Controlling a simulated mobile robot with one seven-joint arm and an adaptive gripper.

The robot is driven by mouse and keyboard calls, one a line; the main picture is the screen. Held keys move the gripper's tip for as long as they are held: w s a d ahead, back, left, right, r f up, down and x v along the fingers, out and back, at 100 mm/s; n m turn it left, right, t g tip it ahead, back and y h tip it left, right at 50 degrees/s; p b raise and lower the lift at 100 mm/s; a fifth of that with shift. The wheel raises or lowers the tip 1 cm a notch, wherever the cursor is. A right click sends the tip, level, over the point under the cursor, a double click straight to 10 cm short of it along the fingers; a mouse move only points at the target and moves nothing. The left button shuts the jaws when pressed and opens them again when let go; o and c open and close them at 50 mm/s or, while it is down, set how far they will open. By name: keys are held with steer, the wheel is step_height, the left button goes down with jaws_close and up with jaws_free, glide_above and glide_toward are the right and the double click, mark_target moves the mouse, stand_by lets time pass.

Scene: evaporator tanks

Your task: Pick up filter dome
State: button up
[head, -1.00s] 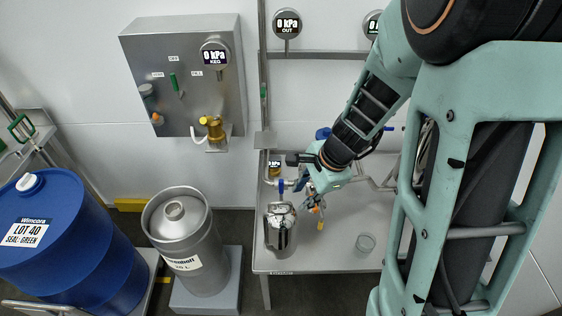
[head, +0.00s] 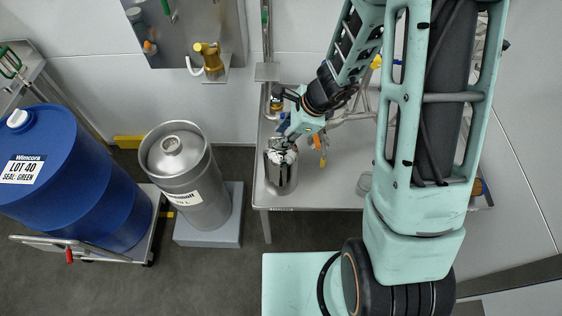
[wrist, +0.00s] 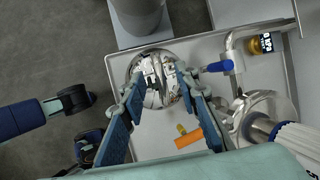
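A shiny, mirror-like metal dome, which I take to be the filter dome (head: 282,157), shows at the top of a steel cylindrical vessel (head: 281,179) on the table. In the wrist view the dome (wrist: 158,80) lies between the fingers of my gripper (wrist: 160,88). The fingers are spread apart, one on each side of it. In the head view my gripper (head: 284,146) is just above the vessel. I cannot tell whether the fingertips touch the dome. The gripper partly hides the vessel's top.
A steel keg (head: 185,180) stands on a plinth to the left, with a blue drum (head: 75,180) farther left.

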steer(key=shift+x, duration=1.15)
jaws_close()
steer(key=shift+w+r, duration=0.1)
